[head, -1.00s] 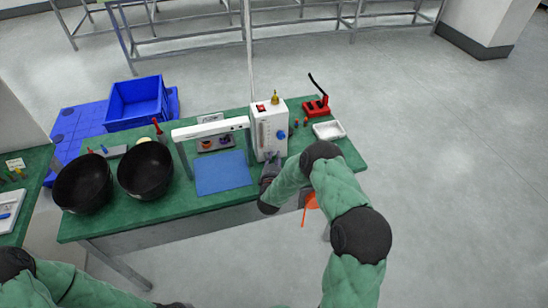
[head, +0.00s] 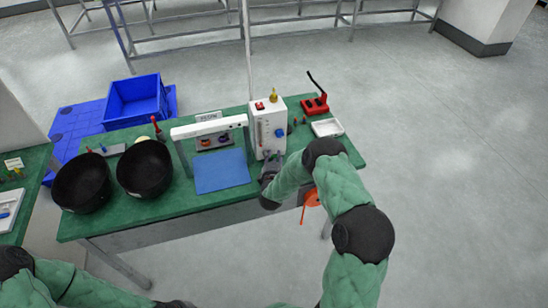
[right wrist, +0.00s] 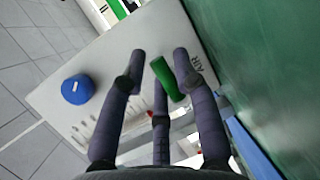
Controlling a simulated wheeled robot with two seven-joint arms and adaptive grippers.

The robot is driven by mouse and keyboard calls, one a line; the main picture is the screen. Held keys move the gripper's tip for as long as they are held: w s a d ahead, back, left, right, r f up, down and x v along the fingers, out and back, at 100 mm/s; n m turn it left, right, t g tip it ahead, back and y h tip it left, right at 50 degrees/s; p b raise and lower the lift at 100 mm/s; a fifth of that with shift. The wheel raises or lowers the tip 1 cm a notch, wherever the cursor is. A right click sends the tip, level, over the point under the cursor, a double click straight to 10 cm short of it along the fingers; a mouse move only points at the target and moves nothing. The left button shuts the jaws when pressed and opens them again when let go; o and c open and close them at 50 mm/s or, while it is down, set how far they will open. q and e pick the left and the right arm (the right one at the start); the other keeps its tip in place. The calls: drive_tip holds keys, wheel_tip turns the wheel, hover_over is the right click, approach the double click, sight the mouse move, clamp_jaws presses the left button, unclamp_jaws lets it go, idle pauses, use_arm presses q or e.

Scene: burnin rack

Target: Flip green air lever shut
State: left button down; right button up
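The green air lever (right wrist: 168,80) shows in the right wrist view on the pale front panel of the white air unit (right wrist: 58,58), beside the letters AIR. In the head view the white air unit (head: 268,130) stands on the green bench, and the lever is hidden or too small to tell. My right gripper (right wrist: 160,68) has its fingers spread, with the lever between them. I cannot tell whether a finger touches it. In the head view my right gripper (head: 270,163) is low in front of the unit. My left gripper (head: 176,303) shows only in part at the bottom edge.
A blue knob (right wrist: 77,89) sits on the same panel. A white frame (head: 210,127) over a blue mat (head: 221,172) stands left of the unit. A red device (head: 316,105) and a white tray (head: 328,127) are to its right. Two black bowls (head: 83,183) (head: 145,170) stand farther left.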

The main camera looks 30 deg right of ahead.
drive_tip(key=shift+o, duration=0.2)
drive_tip(key=v, duration=1.2)
drive_tip(key=shift+f, duration=0.1)
idle(0.3)
